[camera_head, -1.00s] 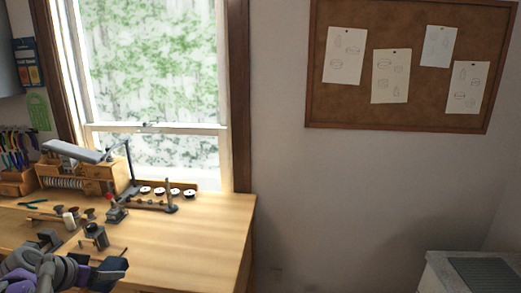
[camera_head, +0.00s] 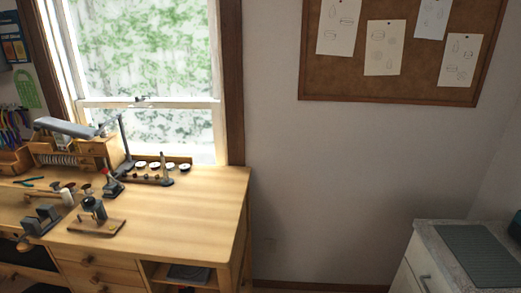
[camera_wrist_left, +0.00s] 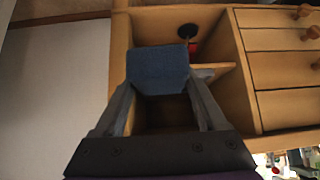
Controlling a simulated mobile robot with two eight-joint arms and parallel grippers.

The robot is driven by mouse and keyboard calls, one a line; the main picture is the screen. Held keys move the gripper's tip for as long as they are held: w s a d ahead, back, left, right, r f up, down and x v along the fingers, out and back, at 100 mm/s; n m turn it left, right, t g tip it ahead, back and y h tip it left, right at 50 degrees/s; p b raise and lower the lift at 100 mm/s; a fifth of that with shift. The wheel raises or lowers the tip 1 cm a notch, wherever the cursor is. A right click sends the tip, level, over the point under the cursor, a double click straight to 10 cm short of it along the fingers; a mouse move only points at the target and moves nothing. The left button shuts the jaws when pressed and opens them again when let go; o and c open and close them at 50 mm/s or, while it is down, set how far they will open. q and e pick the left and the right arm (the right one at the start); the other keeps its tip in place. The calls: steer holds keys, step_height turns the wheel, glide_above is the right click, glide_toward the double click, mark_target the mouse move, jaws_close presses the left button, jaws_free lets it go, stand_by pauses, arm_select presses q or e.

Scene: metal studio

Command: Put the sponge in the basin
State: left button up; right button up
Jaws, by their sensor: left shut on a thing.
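The sponge (camera_wrist_left: 158,66) is a blue block in the left wrist view, held between the two fingertips of my left gripper (camera_wrist_left: 160,84). The gripper is shut on it, and the sponge hangs in front of the wooden desk's open shelf. My left gripper does not show in the head view now. My right gripper is in no view. I cannot make out a basin in these frames.
A wooden workbench (camera_head: 190,215) with tools stands at the left under the window. A counter (camera_head: 432,250) with a grey ribbed mat (camera_head: 480,252) stands at the right; a dark object (camera_head: 516,228) is cut off beside it. Bare wall lies between.

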arm_select(q)
steer(key=d+p, duration=0.1)
steer(key=d+f, duration=0.1)
steer(key=d+p, duration=0.1)
steer(key=shift+w+d+f+p, duration=0.35)
steer(key=shift+w+d, duration=0.05)
